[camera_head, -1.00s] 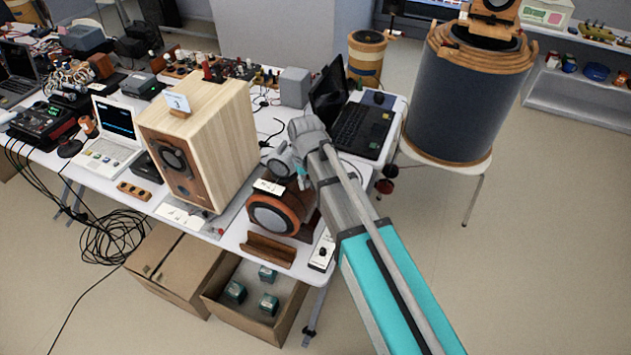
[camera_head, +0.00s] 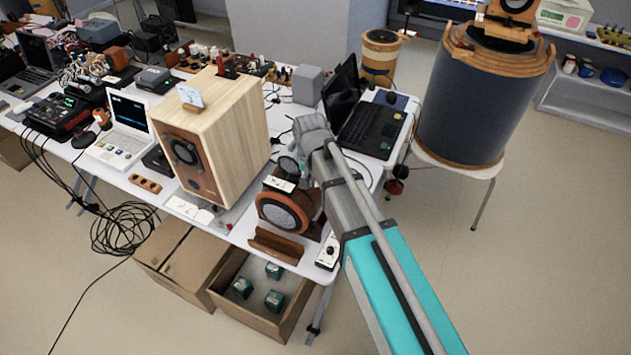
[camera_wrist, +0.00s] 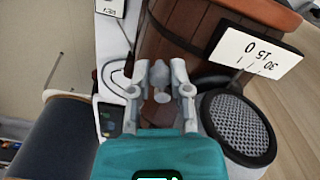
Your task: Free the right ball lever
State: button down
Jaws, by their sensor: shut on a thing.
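In the wrist view my gripper (camera_wrist: 160,65) has its two grey fingers closed around a small pale grey ball lever (camera_wrist: 161,96). The lever stands beside a dark-banded brown wooden body. Whether it is the right one of a pair I cannot tell, as no second lever shows clearly. In the head view my arm reaches over the table to a round-fronted wooden speaker (camera_head: 284,213), and the fingers are mostly hidden there. A white card (camera_wrist: 256,52) marked 30, 15, 0 is beside my gripper in the wrist view.
A round mesh disc (camera_wrist: 240,124) is close to the right of my gripper. A tall wooden speaker box (camera_head: 235,135) stands left of the arm, and a black laptop (camera_head: 370,130) behind it. A large dark drum (camera_head: 475,105) stands to the right. Open floor lies at front right.

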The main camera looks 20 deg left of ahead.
jog(key=shift+a, duration=0.1)
jog(key=c, duration=0.6)
grip_release()
jog(key=shift+w, duration=0.1)
jog(key=shift+o, duration=0.2)
jog(key=shift+s, duration=0.25)
